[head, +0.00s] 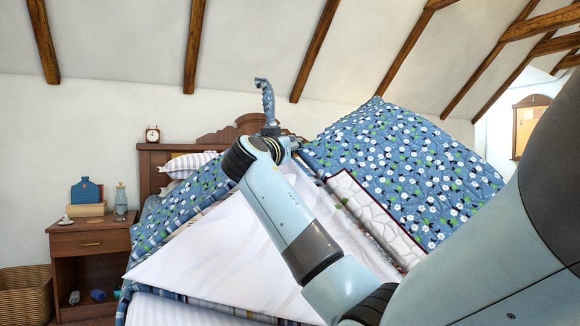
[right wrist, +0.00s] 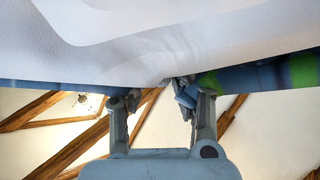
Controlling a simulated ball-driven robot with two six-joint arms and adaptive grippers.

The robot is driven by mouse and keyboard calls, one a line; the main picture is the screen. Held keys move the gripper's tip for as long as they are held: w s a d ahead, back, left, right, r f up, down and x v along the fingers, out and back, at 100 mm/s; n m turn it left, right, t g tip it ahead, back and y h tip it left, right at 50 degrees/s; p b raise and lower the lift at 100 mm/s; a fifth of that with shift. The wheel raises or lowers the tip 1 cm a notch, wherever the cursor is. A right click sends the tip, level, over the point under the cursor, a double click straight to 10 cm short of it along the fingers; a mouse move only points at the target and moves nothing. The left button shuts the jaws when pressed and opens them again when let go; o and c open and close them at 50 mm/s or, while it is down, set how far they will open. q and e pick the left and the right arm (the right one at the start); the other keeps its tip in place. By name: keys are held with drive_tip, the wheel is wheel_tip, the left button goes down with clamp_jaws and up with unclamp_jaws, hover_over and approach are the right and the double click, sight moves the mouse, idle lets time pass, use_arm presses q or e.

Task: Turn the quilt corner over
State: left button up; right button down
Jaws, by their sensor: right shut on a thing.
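The quilt (head: 400,165) lies over the bed, its blue floral face raised in a broad slanting sheet at the right. A floral part also shows left of my arm. A large white cloth face (head: 225,250) spreads below and behind my right arm. My right gripper (head: 270,128) is at the top of the raised cloth, with a narrow blue floral piece standing up above it. In the right wrist view, my right gripper (right wrist: 160,90) is shut on bunched quilt edge, white face above, blue and green at the rim. The exact corner is hard to make out. My left gripper is out of view.
A wooden nightstand (head: 88,240) stands at the left with a bottle (head: 121,203), books and a blue item. A wicker basket (head: 26,292) is at lower left. Sloping beams cross the ceiling.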

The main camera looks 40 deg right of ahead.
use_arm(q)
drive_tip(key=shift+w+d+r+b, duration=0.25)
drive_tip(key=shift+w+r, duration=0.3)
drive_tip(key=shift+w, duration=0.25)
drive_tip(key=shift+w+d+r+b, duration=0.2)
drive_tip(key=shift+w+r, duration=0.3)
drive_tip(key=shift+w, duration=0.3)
use_arm(e)
drive_tip(key=shift+t+h, duration=0.5)
drive_tip(key=shift+s+a+r, duration=0.4)
drive_tip(key=shift+a+r, duration=0.15)
drive_tip(key=shift+a, duration=0.25)
drive_tip(key=shift+s+a+r, duration=0.35)
drive_tip(key=shift+a+r, duration=0.15)
drive_tip(key=shift+a, duration=0.25)
drive_tip(key=c, duration=1.4)
unclamp_jaws()
drive_tip(key=o, duration=0.3)
drive_tip(key=shift+w+a+f, duration=0.1)
drive_tip(key=shift+f, duration=0.15)
drive_tip(key=shift+a+f, duration=0.15)
drive_tip(key=shift+a, duration=0.2)
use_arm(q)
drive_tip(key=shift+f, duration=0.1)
use_arm(e)
drive_tip(key=v, duration=1.1)
drive_tip(key=shift+a+r, duration=0.15)
drive_tip(key=shift+r, duration=0.05)
